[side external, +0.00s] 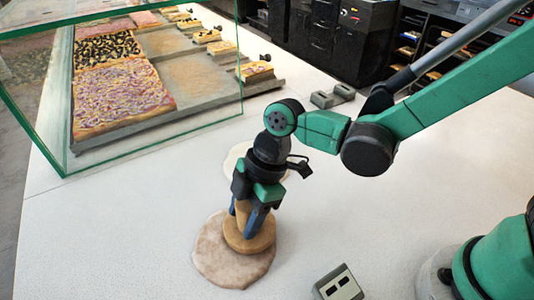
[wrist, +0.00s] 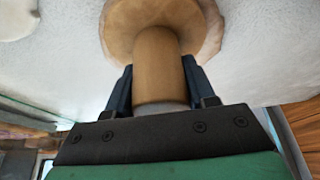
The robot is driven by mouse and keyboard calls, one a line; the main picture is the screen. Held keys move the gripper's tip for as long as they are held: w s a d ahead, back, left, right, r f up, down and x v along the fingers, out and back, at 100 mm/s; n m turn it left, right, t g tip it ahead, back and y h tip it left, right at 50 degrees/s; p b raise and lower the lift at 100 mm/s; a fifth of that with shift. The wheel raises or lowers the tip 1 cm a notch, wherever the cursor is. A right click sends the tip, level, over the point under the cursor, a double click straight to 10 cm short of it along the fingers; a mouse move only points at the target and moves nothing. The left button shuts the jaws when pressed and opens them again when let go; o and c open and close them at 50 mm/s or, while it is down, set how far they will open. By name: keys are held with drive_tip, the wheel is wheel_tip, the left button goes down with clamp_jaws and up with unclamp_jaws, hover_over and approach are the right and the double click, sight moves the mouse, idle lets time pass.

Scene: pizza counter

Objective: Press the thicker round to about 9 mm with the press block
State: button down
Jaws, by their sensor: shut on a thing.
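My gripper (side external: 253,212) is shut on the handle of the wooden press block (side external: 250,239), also seen in the wrist view, where the handle (wrist: 156,65) stands between the two dark fingers. The block's round base rests on or just over a brownish dough round (side external: 210,250), covering part of its right side; I cannot tell if it is pressing. A second, paler round (side external: 235,160) lies behind my gripper, partly hidden by it. Its edge may be the pale shape (wrist: 15,18) at the top left of the wrist view. The thickness of either round is hard to judge.
A glass case (side external: 150,150) with pizza trays stands at the back left. A grey block with dark slots (side external: 338,284) lies at the front right, and a grey piece (side external: 332,96) lies behind my arm. The white counter is clear left and right of the rounds.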

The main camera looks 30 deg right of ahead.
drive_tip(key=shift+r, duration=3.75)
drive_tip(key=c, duration=0.8)
unclamp_jaws()
clamp_jaws()
drive_tip(key=shift+w+a+f, duration=0.55)
drive_tip(key=shift+f, duration=0.45)
drive_tip(key=shift+w+a+f, duration=0.6)
drive_tip(key=shift+f, duration=0.4)
drive_tip(key=shift+w+a+f, duration=0.55)
drive_tip(key=shift+f, duration=0.45)
